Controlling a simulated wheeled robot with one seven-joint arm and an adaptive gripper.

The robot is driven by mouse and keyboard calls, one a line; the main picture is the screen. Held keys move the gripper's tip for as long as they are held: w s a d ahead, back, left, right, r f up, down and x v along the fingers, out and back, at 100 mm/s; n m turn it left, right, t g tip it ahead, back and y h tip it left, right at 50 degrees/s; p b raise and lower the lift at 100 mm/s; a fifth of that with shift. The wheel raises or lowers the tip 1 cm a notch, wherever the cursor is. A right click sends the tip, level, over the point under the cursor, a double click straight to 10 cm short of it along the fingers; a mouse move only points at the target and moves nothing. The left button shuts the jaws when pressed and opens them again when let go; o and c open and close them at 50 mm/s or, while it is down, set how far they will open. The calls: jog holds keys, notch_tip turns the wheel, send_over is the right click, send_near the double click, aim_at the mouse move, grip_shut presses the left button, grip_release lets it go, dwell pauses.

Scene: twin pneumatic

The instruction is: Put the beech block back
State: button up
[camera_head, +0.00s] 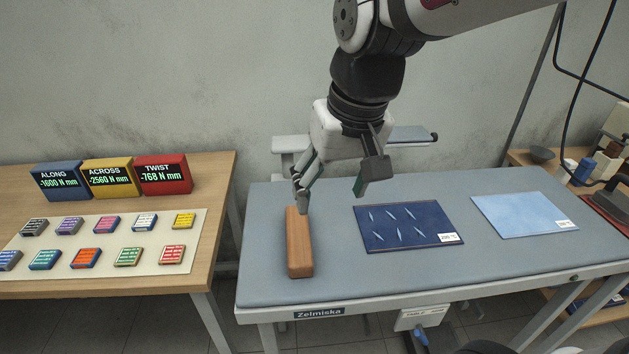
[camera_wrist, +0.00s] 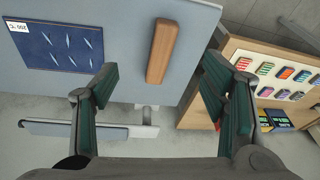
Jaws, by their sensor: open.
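The beech block (camera_head: 299,243) is a long brown wooden bar. It lies on the grey-blue padded top of the ironing table (camera_head: 350,284), near its left end, with its long side running front to back. My gripper (camera_head: 332,192) is open and empty, above the far part of the table, behind and to the right of the block's far end. In the wrist view the block (camera_wrist: 162,51) lies ahead of the gap between my green-padded fingers (camera_wrist: 160,92), apart from both. No marked place for the block is clear in these views.
A dark blue cloth with slits (camera_head: 408,241) lies right of the block, and a light blue cloth (camera_head: 524,214) farther right. At left, a wooden table (camera_head: 218,180) bears three display boxes (camera_head: 109,176) and a mat with several coloured tiles (camera_head: 192,214). A narrow board (camera_head: 291,143) stands behind.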

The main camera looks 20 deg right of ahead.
jog(key=s+n+t, duration=0.1)
jog(key=s, duration=0.8)
jog(key=shift+s+d+r+t+h, duration=0.2)
jog(key=shift+s+r+t+h, duration=0.05)
jog(key=shift+r+t+h, duration=0.1)
